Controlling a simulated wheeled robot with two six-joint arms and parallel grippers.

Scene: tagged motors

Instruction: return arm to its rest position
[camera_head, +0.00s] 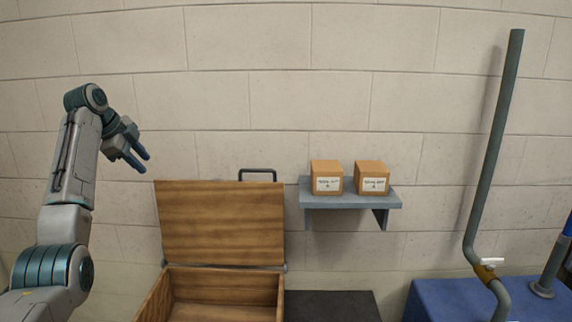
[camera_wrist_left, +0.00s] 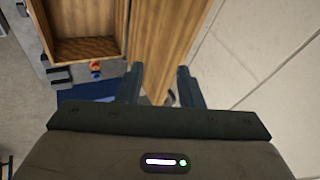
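My left arm rises at the left of the head view. Its gripper (camera_head: 140,161) hangs in the air in front of the wall, to the left of and above the wooden box's open lid. In the left wrist view my left gripper (camera_wrist_left: 160,84) has its two fingers apart with nothing held between them. My right gripper does not show in either view.
An open wooden box (camera_head: 222,278) stands below, its lid (camera_head: 220,225) raised. Two labelled cartons (camera_head: 326,177) (camera_head: 371,178) sit on a wall shelf (camera_head: 350,200). A grey pipe (camera_head: 494,140) with a valve rises at the right beside a blue surface (camera_head: 440,298).

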